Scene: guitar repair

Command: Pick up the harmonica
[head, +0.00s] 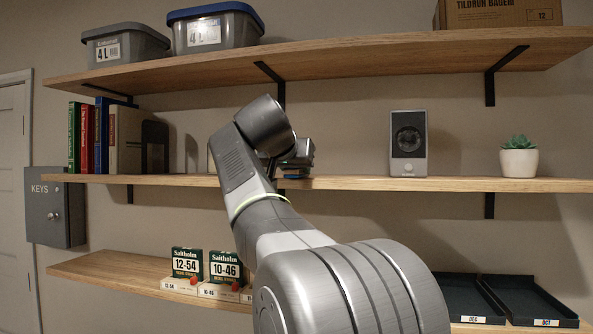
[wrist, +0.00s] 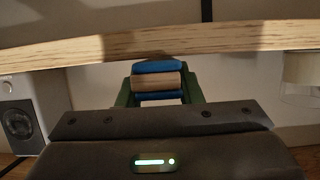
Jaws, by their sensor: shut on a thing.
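The harmonica (wrist: 158,81) shows in the wrist view as a blue block with a wood-coloured band through its middle. It lies between the two dark green fingers of my gripper (wrist: 158,92), which is shut on it. In the head view my gripper (head: 297,160) is at the middle shelf, left of the grey speaker. Only a small blue bit shows under it there; my arm and gripper hide the rest. I cannot tell whether the harmonica touches the shelf.
The middle shelf (head: 350,184) bears a grey speaker (head: 408,143) and a potted succulent (head: 519,158) on the right, and several books (head: 88,137) on the left. The upper shelf (head: 340,61) is overhead. Below are string boxes (head: 187,264) and dark trays (head: 527,300).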

